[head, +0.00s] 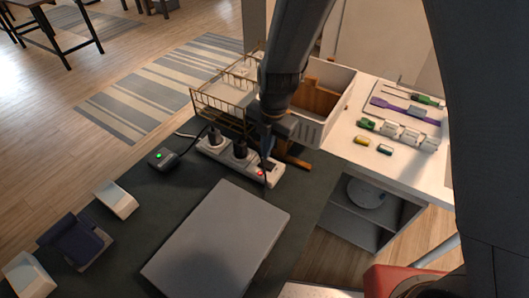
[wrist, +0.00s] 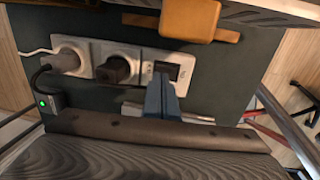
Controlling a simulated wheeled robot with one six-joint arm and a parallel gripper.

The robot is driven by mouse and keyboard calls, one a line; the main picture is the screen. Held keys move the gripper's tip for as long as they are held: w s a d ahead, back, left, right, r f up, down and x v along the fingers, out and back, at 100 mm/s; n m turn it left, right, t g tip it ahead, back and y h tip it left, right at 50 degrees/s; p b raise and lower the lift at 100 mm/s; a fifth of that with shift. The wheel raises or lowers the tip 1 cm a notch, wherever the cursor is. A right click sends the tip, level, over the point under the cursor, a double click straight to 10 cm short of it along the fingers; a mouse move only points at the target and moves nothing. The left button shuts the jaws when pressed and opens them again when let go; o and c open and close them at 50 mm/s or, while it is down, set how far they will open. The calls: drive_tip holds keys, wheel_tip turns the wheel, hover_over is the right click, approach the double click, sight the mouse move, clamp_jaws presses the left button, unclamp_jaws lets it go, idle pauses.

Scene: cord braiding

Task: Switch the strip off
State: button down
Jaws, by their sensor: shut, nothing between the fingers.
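The white power strip (head: 272,178) lies on the dark mat, with two dark-topped plugs in its sockets at the left. A small red light shows near its right end in the head view. In the wrist view the strip (wrist: 190,86) has a black rocker switch (wrist: 170,69) at its right part. My gripper (head: 265,165) is shut and empty, pointing down over the strip's switch end. In the wrist view its blue fingers (wrist: 159,90) cover the area just below and left of the switch. I cannot tell whether they touch it.
A black adapter (head: 163,158) with a green light sits left of the strip. A large grey flat box (head: 216,240) lies in front. A wire basket (head: 222,105) and a white bin (head: 331,85) stand behind. A white table (head: 375,160) is at the right.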

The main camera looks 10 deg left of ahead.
sight(264, 161)
drive_tip(key=shift+a+f+p, duration=0.2)
drive_tip(key=shift+f+p, duration=0.25)
drive_tip(key=shift+f, duration=0.95)
drive_tip(key=shift+w, duration=0.1)
drive_tip(key=shift+f+b, duration=0.35)
drive_tip(key=shift+b, duration=0.45)
drive_tip(key=shift+r, duration=0.15)
drive_tip(key=shift+d, duration=0.15)
drive_tip(key=shift+s+d, duration=0.35)
drive_tip(key=shift+d, duration=0.25)
drive_tip(key=shift+r, duration=0.1)
